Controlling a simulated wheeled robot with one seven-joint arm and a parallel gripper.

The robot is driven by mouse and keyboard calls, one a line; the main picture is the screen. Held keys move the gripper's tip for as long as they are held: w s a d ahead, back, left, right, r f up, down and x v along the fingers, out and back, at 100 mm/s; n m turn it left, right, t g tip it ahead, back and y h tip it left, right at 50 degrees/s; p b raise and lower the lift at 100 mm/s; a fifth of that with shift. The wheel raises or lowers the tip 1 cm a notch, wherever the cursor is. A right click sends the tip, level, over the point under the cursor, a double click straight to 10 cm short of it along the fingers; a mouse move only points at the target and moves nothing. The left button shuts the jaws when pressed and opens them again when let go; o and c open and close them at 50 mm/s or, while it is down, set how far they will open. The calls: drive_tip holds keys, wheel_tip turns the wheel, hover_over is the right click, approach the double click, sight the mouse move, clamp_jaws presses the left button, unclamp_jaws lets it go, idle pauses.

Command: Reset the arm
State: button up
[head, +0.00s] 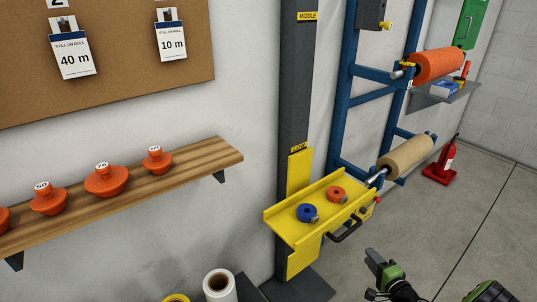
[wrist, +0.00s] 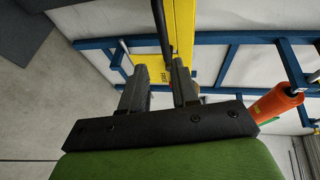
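My gripper (head: 376,274) is at the bottom right of the head view, in front of the yellow carriage tray and to the right of its black handle (head: 345,230). In the wrist view its two dark fingers (wrist: 159,70) stand apart with a gap between them, and no held object shows. The black handle (wrist: 160,25) also shows in the wrist view, beyond the fingertips, with the yellow tray (wrist: 181,30) beside it. In the head view the handle looks apart from my gripper.
A blue rack (head: 343,110) holds an orange roll (head: 437,65) and a tan roll (head: 406,157). A wooden shelf (head: 196,160) is at left. Floor right of my gripper is clear.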

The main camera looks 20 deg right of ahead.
drive_tip(key=w+a+r+n+g+y, duration=0.25)
drive_tip(key=w+a+r+n, duration=0.2)
drive_tip(key=a, duration=0.25)
drive_tip(key=w+a+r+n+g+y, duration=0.2)
drive_tip(key=w+a+r+n+y, duration=0.15)
drive_tip(key=a+r+n, duration=0.2)
drive_tip(key=s+a+r+n+g, duration=0.3)
drive_tip(key=a+r+n+g, duration=0.35)
drive_tip(key=a, duration=0.65)
drive_tip(key=s+a+r+n+h, duration=0.1)
drive_tip(key=s+a+r+h, duration=0.1)
drive_tip(key=s+a+r, duration=0.6)
drive_tip(key=s+a+r+t+h, duration=0.15)
drive_tip(key=s+r, duration=0.25)
drive_tip(key=s, duration=0.9)
wheel_tip(320, 180, up, 13)
drive_tip(key=p, duration=1.3)
drive_tip(key=shift+a+n, duration=0.25)
drive_tip(key=shift+n, duration=0.2)
drive_tip(key=shift+g+h, duration=0.25)
